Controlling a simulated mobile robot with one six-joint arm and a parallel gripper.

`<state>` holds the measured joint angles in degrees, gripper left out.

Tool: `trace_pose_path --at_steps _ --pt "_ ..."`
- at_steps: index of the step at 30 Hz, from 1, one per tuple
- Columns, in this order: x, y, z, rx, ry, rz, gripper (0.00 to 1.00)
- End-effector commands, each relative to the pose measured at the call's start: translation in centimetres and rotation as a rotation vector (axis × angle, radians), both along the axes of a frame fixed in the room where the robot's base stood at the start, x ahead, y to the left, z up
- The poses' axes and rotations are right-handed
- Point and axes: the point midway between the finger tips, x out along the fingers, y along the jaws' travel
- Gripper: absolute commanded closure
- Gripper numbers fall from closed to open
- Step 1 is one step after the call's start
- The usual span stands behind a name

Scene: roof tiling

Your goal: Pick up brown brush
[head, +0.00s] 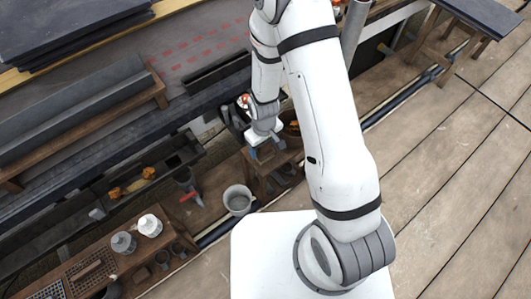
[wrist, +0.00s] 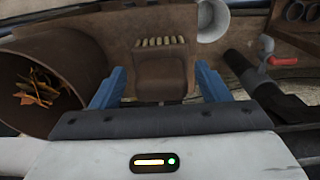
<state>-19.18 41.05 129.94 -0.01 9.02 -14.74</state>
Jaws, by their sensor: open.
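The brown brush (wrist: 160,78) shows in the wrist view, with a brown body and a row of pale bristles along its far edge. My gripper (wrist: 160,70) has its two blue fingers spread, one on each side of the brush. I cannot tell whether the fingers are level with it or above it. In the head view my gripper (head: 267,151) points down over a small wooden stand (head: 257,172). The brush is too small and too covered there to make out clearly.
A brown pot (wrist: 85,60) with dry leaves stands close left of my gripper. A black pipe with a red handle (wrist: 282,61) is on the right. A grey bucket (head: 238,200) and white cans (head: 150,226) stand nearby. Wooden decking on the right is mostly clear.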

Motion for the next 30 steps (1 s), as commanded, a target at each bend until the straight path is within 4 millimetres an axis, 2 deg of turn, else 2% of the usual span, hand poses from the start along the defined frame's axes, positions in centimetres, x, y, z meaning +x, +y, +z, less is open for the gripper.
trace_pose_path --at_steps 6,24,30 --pt "0.01 0.03 -0.12 0.001 -0.001 0.001 0.31" --pt "-0.03 0.06 -0.10 0.000 0.000 0.001 0.80" --pt "-0.02 0.08 -0.05 0.000 0.000 0.002 0.80"
